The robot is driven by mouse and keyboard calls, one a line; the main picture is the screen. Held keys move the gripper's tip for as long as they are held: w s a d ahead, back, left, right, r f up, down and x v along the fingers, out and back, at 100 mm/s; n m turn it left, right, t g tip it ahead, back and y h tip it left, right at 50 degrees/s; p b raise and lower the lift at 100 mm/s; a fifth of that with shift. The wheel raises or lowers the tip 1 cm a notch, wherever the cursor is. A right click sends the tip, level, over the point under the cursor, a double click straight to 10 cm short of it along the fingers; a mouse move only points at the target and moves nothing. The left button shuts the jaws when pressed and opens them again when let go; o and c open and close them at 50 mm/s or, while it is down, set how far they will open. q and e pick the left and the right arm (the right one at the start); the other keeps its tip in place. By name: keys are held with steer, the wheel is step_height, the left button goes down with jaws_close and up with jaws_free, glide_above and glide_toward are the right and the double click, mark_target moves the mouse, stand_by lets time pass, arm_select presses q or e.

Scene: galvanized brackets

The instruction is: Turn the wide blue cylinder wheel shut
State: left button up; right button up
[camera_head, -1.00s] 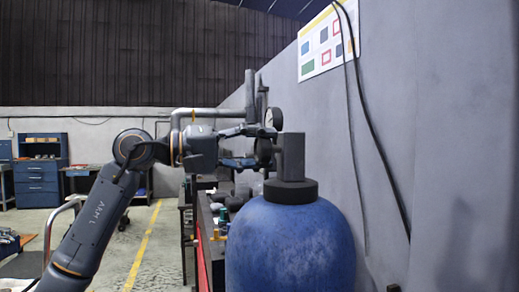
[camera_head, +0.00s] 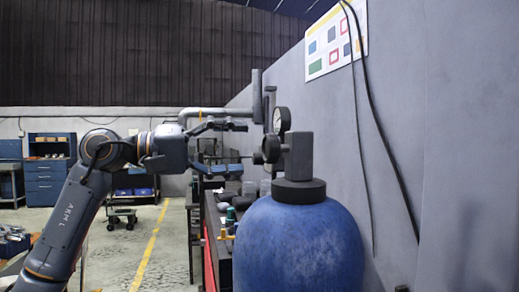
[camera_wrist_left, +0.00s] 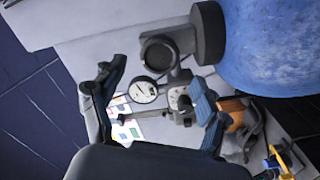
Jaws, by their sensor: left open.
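The wide blue cylinder (camera_head: 297,243) stands upright beside the grey wall, with a black collar and a grey valve block (camera_head: 299,156) on top. Its small dark wheel (camera_head: 271,149) faces left, toward my left gripper. The blue body (camera_wrist_left: 275,45) fills the top right of the left wrist view, with the dark round wheel (camera_wrist_left: 158,53) left of it. My left gripper (camera_head: 240,147) is open and empty, its fingers one above the other, left of the wheel and apart from it. Both fingers (camera_wrist_left: 157,74) also show in the left wrist view. My right gripper is out of view.
A pressure gauge (camera_head: 282,120) and grey pipe (camera_head: 205,113) are behind the valve. A bench (camera_head: 212,232) with small bottles and jars stands left of the cylinder. Black cables (camera_head: 370,130) hang on the wall. The floor further left is mostly open.

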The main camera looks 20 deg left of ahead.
arm_select(q)
steer(key=v, duration=0.5)
steer(key=shift+s+a, duration=0.1)
steer(key=shift+a, duration=0.05)
stand_by(0.3)
